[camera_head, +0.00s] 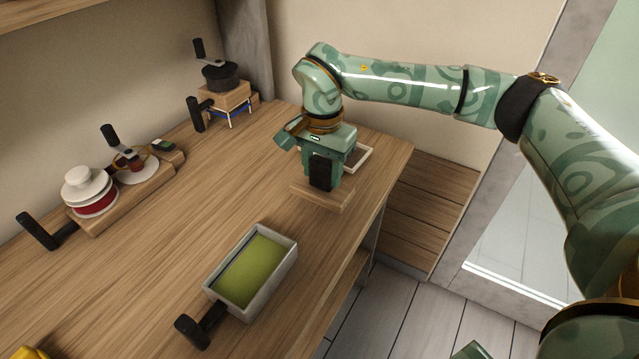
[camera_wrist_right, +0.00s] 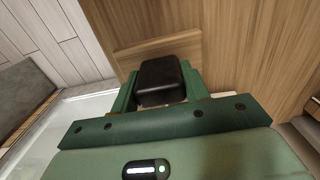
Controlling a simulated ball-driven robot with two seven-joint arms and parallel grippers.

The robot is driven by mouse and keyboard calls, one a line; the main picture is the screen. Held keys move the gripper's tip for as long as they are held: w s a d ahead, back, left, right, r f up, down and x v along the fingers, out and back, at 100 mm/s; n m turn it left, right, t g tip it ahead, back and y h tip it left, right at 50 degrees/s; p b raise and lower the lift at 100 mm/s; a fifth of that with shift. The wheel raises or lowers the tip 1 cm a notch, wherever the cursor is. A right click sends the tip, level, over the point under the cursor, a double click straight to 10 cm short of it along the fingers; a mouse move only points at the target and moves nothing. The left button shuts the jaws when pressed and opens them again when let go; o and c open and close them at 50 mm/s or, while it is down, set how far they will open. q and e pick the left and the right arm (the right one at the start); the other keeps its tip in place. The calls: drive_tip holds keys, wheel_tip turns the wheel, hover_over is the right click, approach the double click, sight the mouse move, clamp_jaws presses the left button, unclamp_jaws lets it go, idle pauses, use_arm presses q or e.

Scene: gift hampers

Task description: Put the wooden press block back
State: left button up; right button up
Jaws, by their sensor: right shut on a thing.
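The wooden press block (camera_head: 331,196) is a flat, light wood board with a black upright handle (camera_head: 321,172). My right gripper (camera_head: 321,178) is shut on that handle from above, near the right edge of the table. In the right wrist view the black handle (camera_wrist_right: 161,81) sits between the green fingers, with the wooden board (camera_wrist_right: 130,57) beyond it. I cannot tell whether the board touches the table or hangs just above it. My left gripper is not in view.
A grey-white box with green contents (camera_head: 231,299) and a black handle (camera_head: 196,327) stands in front on the table (camera_head: 150,240). A small pale-rimmed tray (camera_head: 365,153) is partly hidden behind my right gripper.

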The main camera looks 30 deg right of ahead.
sight(321, 182)
drive_tip(key=shift+w+f, duration=0.25)
drive_tip(key=shift+f, duration=0.15)
wheel_tip(321, 182, down, 3)
drive_tip(key=shift+w+f+b, duration=0.1)
drive_tip(key=shift+f+b, duration=0.1)
drive_tip(key=shift+b, duration=0.7)
drive_tip(key=shift+r, duration=0.15)
drive_tip(key=o, duration=1.2)
wheel_tip(321, 182, up, 12)
drive_tip(key=p, duration=0.4)
